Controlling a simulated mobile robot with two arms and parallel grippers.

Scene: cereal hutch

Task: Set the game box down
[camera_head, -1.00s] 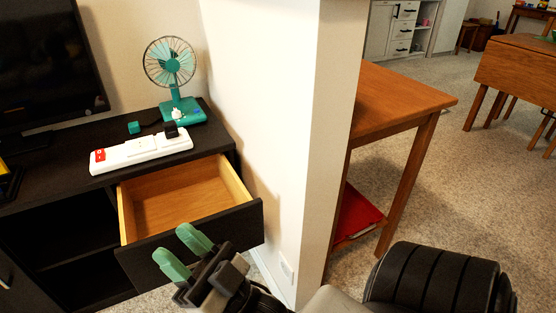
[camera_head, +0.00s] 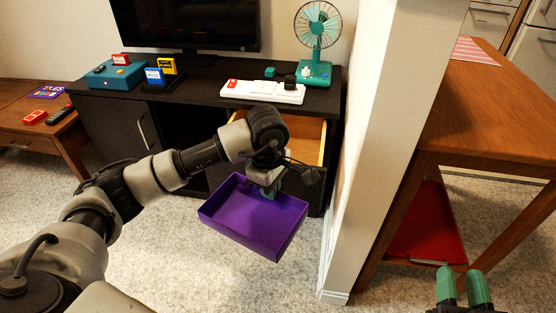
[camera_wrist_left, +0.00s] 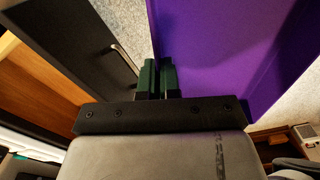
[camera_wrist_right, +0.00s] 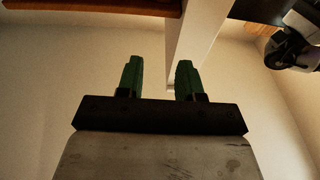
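The game box appears as an open, shallow purple box (camera_head: 245,218), tilted and held in the air in front of the dark cabinet. Its inside looks empty. My left gripper (camera_head: 271,192) is shut on its far wall. In the left wrist view the two green fingers (camera_wrist_left: 158,78) are close together at the purple wall (camera_wrist_left: 215,50), which fills the right side. My right gripper (camera_head: 463,287) is open and empty at the lower right, in front of the wooden table. Its fingers (camera_wrist_right: 158,80) stand apart in the right wrist view.
The dark cabinet (camera_head: 205,97) has an open drawer (camera_head: 310,145) behind the box. On top are a white power strip (camera_head: 262,91), a green fan (camera_head: 318,70) and a teal console (camera_head: 115,75). A wall end (camera_head: 375,150) separates it from a wooden table (camera_head: 485,115) with a red shelf (camera_head: 430,225). Carpet is clear below.

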